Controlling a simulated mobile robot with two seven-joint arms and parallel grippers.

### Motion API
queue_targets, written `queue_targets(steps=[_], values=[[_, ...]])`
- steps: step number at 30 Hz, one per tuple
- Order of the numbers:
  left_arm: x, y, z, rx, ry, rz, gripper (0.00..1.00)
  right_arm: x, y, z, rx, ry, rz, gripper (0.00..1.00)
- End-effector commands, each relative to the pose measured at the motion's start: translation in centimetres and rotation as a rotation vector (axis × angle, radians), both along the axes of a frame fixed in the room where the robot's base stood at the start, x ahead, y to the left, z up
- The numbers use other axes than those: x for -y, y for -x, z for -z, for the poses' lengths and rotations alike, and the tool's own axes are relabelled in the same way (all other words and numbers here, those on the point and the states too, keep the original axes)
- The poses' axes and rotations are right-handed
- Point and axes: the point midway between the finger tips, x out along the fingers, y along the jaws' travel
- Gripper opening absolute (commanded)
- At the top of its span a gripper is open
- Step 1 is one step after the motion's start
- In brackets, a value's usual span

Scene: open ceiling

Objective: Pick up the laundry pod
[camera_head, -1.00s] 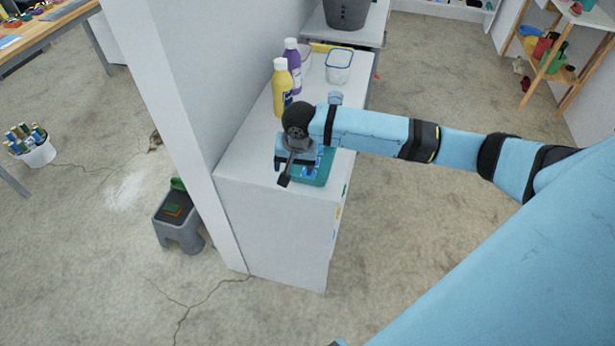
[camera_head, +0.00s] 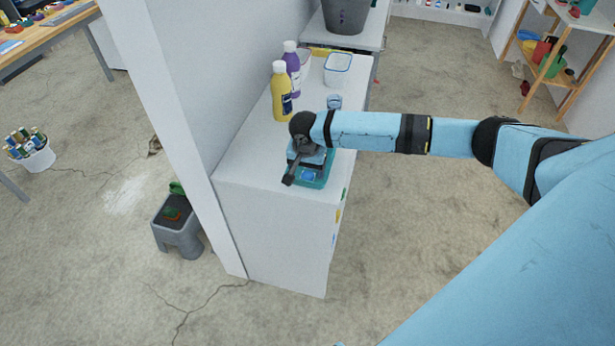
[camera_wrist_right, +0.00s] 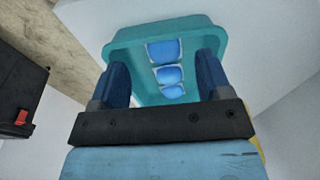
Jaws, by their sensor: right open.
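In the right wrist view, three blue-and-white laundry pods lie in a row in a teal tray; the top one (camera_wrist_right: 164,51), the middle one (camera_wrist_right: 169,74) and the lower one (camera_wrist_right: 172,92) show clearly. The teal tray (camera_wrist_right: 124,42) stands on the white cabinet top and also shows in the head view (camera_head: 325,170). My right gripper (camera_wrist_right: 167,72) is open, its two blue fingers spread on either side of the row of pods. In the head view my right gripper (camera_head: 297,168) is over the tray and hides part of it. My left gripper does not show.
A white wall (camera_head: 190,90) rises along the left side. A grey stool (camera_head: 177,228) stands on the floor to the left.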

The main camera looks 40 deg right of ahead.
Motion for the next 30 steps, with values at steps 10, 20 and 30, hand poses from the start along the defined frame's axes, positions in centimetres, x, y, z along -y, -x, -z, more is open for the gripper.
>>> queue_targets(steps=[10, 20, 30], values=[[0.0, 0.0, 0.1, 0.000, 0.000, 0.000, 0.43, 0.6, -0.9, 3.8, -0.001, 0.001, -0.001, 0.71], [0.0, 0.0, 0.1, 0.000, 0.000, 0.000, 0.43, 0.6, -0.9, 3.8, 0.000, 0.000, 0.000, 0.41], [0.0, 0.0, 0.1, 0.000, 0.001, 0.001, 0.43, 0.6, -0.9, 3.8, 0.000, 0.000, 0.000, 0.18]])
